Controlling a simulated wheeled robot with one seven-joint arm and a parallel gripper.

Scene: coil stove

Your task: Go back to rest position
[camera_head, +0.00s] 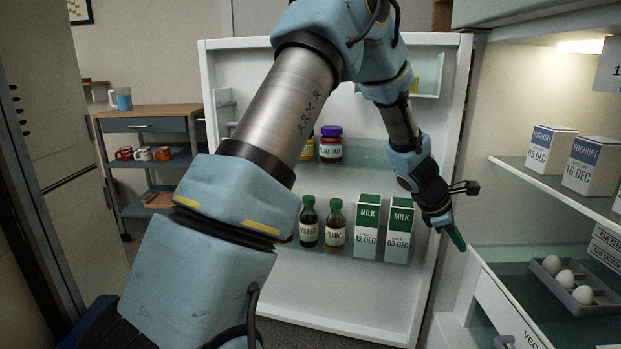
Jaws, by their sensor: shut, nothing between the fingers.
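My gripper (457,238) is at the end of my blue and grey arm, right of the middle of the view. It is shut with nothing visible in it and points down and right. It is in front of the gap between the open fridge door (330,306) and the fridge interior (460,120). My arm rises from the lower left, bends at the top, and comes down to the gripper. It hides part of the door and its shelves.
Door shelves hold two milk cartons (367,228), two dark bottles (309,222) and a purple-lidded jar (331,145). Inside the fridge are yoghurt boxes (551,149), an egg tray (575,296) and a drawer (500,310). A wooden-topped cart (150,111) with mugs stands at left.

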